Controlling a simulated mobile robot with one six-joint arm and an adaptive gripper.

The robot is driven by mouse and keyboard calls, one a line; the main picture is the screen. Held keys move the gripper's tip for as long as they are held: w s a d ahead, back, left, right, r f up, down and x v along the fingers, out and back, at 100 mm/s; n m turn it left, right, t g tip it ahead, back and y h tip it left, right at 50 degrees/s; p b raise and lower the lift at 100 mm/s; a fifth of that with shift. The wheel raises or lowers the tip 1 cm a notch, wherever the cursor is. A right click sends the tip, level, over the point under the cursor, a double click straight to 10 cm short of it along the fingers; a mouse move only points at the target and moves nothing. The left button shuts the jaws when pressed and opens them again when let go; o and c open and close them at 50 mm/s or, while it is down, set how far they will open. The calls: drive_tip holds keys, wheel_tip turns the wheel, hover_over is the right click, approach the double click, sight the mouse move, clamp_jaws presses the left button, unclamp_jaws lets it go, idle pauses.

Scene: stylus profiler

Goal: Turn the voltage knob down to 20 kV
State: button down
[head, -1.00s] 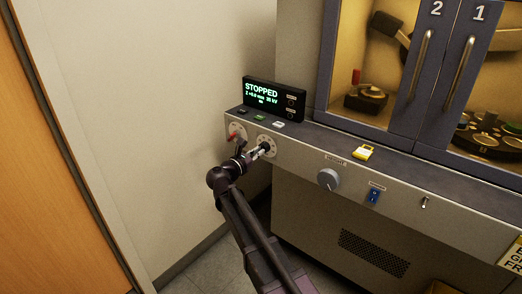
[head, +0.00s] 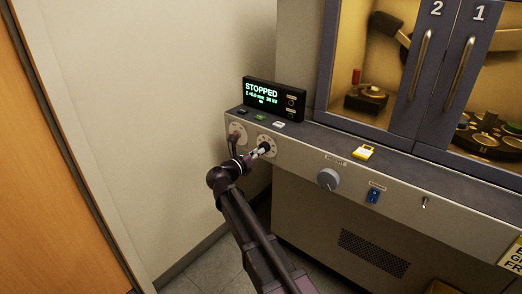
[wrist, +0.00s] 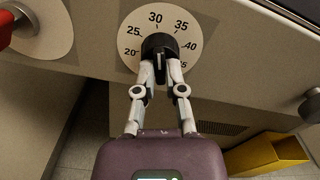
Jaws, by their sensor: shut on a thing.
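The black voltage knob (wrist: 158,41) sits at the centre of a round white dial (wrist: 188,58) marked 20, 25, 30, 35 and 40. My gripper (wrist: 161,72) reaches it from below in the wrist view and is shut on it, with a fingertip at each side of its lower part. The knob's pointer cannot be made out. In the head view the dial (head: 267,139) is on the front panel, with my gripper (head: 258,151) at it. The display (head: 274,98) above reads STOPPED; its kV figure is small and looks like 30.
A large grey knob (head: 328,179), a blue switch (head: 374,196) and a yellow item (head: 363,153) are further right. A wall (head: 150,120) stands left of the machine.

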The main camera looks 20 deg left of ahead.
drive_tip(key=n, duration=0.9)
drive_tip(key=shift+n, duration=0.3)
idle(0.3)
drive_tip(key=c, duration=0.9)
unclamp_jaws()
drive_tip(key=m, duration=0.6)
